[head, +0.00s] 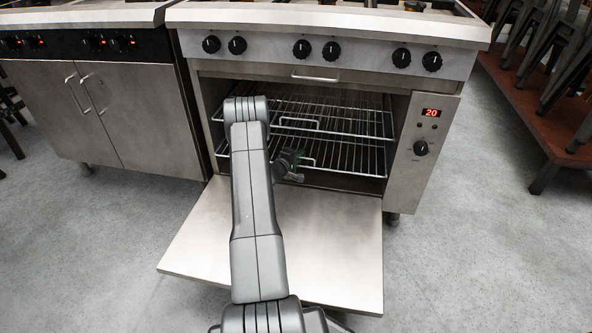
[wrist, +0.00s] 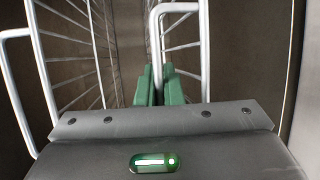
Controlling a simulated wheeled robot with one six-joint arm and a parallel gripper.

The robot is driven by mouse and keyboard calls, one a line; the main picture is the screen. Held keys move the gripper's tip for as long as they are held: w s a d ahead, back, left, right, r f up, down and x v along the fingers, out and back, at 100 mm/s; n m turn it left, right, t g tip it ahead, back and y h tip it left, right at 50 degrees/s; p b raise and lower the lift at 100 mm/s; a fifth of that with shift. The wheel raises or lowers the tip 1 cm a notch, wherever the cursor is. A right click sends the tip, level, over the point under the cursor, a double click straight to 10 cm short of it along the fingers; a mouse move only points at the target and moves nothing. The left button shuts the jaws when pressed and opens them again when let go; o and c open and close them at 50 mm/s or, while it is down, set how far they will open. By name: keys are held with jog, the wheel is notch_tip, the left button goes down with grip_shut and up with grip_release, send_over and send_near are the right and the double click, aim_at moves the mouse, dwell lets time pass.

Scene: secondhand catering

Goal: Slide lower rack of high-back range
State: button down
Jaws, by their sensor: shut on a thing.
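The high-back range (head: 330,45) stands ahead with its oven door (head: 330,235) folded down flat. Inside, the wire lower rack (head: 350,157) sits level beneath a similar upper rack (head: 350,116). My gripper (head: 291,165) is at the front edge of the lower rack, at its small wire handle. In the wrist view, my gripper's green fingers (wrist: 160,82) are closed on the bent rod of the lower rack's handle (wrist: 156,35). My arm hides the left part of the racks in the head view.
The open door lies below my arm. A control panel (head: 427,125) with a red display flanks the oven opening on the right. A closed steel cabinet (head: 110,115) stands at left. Stacked dark chairs (head: 545,60) are at right. Grey floor (head: 480,250) is clear at right.

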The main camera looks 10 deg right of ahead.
aim_at(301, 148)
jog(key=w, duration=0.1)
jog(key=w+d, duration=0.1)
jog(key=w, duration=0.1)
jog(key=shift+w+d, duration=0.25)
jog(key=shift+w+r, duration=0.1)
jog(key=shift+w, duration=0.05)
jog(key=c, duration=1.8)
grip_release()
jog(key=shift+c, duration=0.2)
jog(key=p+v, duration=0.3)
jog(key=v, duration=1)
jog(key=shift+s+a+p, duration=0.2)
jog(key=shift+s+p, duration=0.1)
jog(key=shift+p, duration=0.1)
jog(key=shift+r, duration=0.1)
